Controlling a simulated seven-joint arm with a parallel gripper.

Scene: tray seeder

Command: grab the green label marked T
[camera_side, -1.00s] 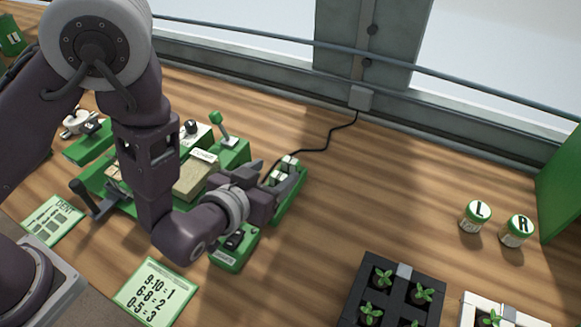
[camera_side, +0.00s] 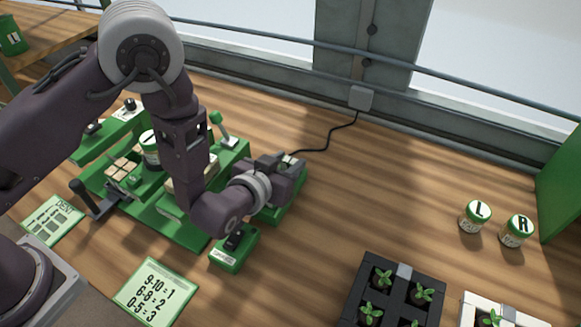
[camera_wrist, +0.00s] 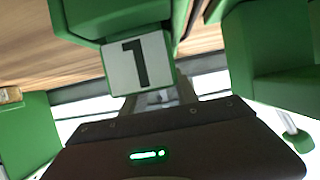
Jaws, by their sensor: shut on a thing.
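My gripper (camera_side: 288,168) is at the green rack (camera_side: 287,210) right of the seeder and is shut on a label. In the wrist view the label (camera_wrist: 112,68) has a white face with a black mark, seen close up in front of the dark gripper body. The mark looks like a 1 or a T; I cannot tell which surely. In the side view the gripper hides most of the label and the rack's other contents. I cannot tell whether the label is clear of the rack.
The green seeder (camera_side: 180,232) with its levers stands left of my gripper. A small green switch box (camera_side: 232,257) is in front. A black cable runs behind to a wall box (camera_side: 361,98). Jars L (camera_side: 475,216) and R (camera_side: 517,231) stand right. The middle table is clear.

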